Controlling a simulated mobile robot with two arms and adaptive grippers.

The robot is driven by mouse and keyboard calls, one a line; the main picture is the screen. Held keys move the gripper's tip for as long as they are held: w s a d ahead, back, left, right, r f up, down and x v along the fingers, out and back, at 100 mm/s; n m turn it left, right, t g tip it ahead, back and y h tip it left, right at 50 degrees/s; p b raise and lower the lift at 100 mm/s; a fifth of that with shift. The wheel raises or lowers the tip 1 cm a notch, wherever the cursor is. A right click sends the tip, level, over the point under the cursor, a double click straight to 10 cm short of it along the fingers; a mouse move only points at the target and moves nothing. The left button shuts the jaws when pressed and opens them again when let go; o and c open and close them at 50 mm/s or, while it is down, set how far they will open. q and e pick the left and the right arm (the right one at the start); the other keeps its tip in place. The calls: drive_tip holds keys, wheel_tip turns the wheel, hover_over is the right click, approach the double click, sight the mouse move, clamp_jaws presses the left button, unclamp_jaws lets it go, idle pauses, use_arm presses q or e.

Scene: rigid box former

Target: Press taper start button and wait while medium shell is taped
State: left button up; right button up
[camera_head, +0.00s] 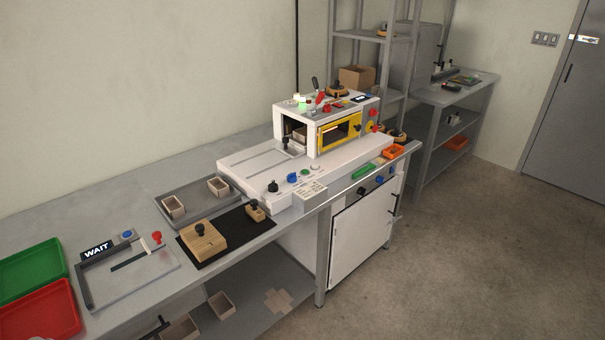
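The taper (330,123) is a white machine on the bench with a yellow-framed window (339,132) and a white bed reaching left. A tan box-like shape (299,134) shows partly inside its opening; I cannot tell whether it is the medium shell. On the bed's front edge are a black knob (273,187), a blue button (292,177), a green button (305,172) and a pale button (315,167). I cannot read which one is the start button. A green light (300,98) glows on top. Neither of my grippers is in view.
A grey tray (196,207) holds two small open boxes. Wooden blocks with black knobs sit on a black mat (234,246). A fixture with a WAIT sign (97,249), a green tray (32,270) and a red tray (38,308) are at left. Open floor lies right.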

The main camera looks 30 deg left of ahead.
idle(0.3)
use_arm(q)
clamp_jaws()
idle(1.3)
